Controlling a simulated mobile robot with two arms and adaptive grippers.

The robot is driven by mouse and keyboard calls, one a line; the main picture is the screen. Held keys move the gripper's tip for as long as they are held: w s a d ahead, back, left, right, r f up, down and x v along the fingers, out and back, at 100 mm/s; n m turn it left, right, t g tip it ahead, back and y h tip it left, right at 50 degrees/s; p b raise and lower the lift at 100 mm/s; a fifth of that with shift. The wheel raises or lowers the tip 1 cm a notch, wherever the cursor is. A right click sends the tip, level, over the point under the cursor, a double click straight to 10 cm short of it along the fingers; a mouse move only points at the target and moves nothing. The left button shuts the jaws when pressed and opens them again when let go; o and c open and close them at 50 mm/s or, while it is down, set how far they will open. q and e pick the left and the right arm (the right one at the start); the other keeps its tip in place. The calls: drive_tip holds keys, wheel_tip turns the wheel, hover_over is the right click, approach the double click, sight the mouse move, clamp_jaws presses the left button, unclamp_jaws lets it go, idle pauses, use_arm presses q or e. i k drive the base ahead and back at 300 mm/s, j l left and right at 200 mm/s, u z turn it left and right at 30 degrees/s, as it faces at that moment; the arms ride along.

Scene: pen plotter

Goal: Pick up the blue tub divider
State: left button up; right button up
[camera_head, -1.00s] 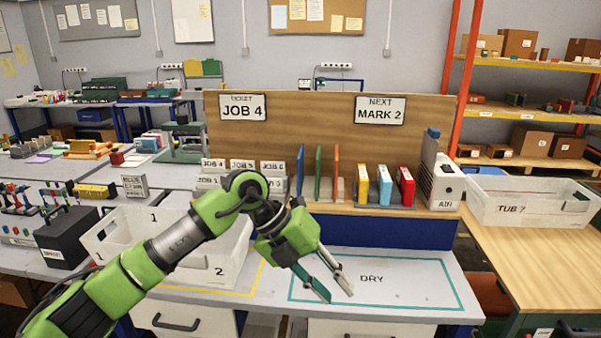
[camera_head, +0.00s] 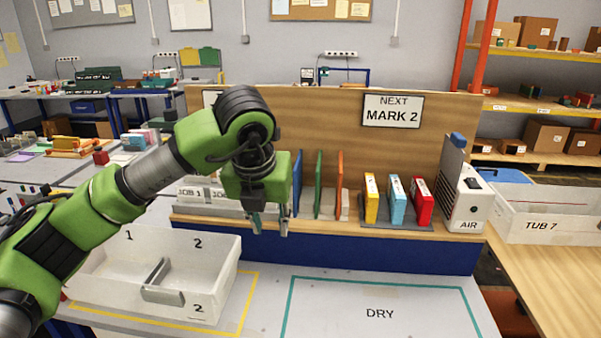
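The blue divider (camera_head: 297,184) is a thin upright panel standing on the wooden shelf, leftmost of three. A green divider (camera_head: 318,184) and an orange divider (camera_head: 339,184) stand to its right. My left gripper (camera_head: 270,229) points down just left of the blue divider in the picture, its fingers apart with nothing between them. The gripper body hides part of the backboard and job cards, and the blue divider's left side is close to it. I cannot tell whether they touch. My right gripper is not in view.
A white tub (camera_head: 95,283) with a grey inner divider (camera_head: 163,284) stands at the lower left. Yellow, light blue and red boxes (camera_head: 395,200) stand right on the shelf, beside the AIR unit (camera_head: 465,200).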

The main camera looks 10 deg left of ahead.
sight(298, 172)
drive_tip(key=i, duration=1.3)
